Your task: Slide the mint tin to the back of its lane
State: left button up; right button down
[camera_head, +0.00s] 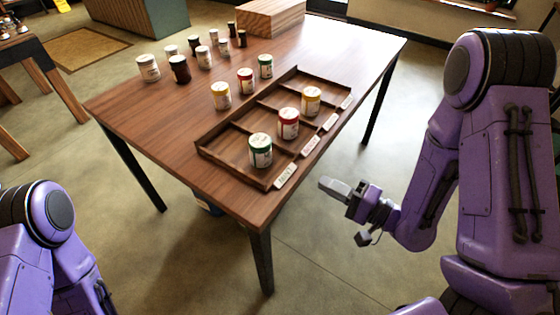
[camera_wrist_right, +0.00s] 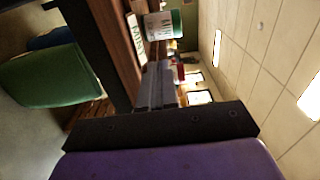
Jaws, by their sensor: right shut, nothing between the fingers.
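The mint tin appears to be the white tin with a green lid and green band (camera_head: 260,150). It stands upright at the front end of the tray's nearest lane, behind a tag with green lettering (camera_head: 285,175). It also shows, turned sideways, at the top of the right wrist view (camera_wrist_right: 163,25). The dark wooden tray (camera_head: 222,160) has several lanes split by low dividers. My right gripper (camera_head: 324,184) is shut and empty, off the table's front edge, to the right of the tin and apart from it. My left gripper is outside the view.
A red tin (camera_head: 288,123) and a yellow tin (camera_head: 311,101) stand in the neighbouring lanes. Yellow (camera_head: 220,96), red (camera_head: 245,81) and green (camera_head: 265,66) tins stand behind the tray. Several jars (camera_head: 180,69) and a wooden box (camera_head: 271,18) are farther back. The nearest lane is clear behind its tin.

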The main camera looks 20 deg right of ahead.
aim_at(270, 155)
jog(key=p+x, duration=0.1)
jog(key=x, duration=0.3)
jog(key=p+x, duration=0.1)
jog(key=x, duration=0.4)
jog(key=p+x, duration=0.1)
jog(key=x, duration=0.3)
jog(key=shift+w+a+r, duration=0.2)
jog(key=shift+a+r, duration=0.1)
jog(key=shift+a, duration=0.1)
jog(key=shift+w, duration=0.1)
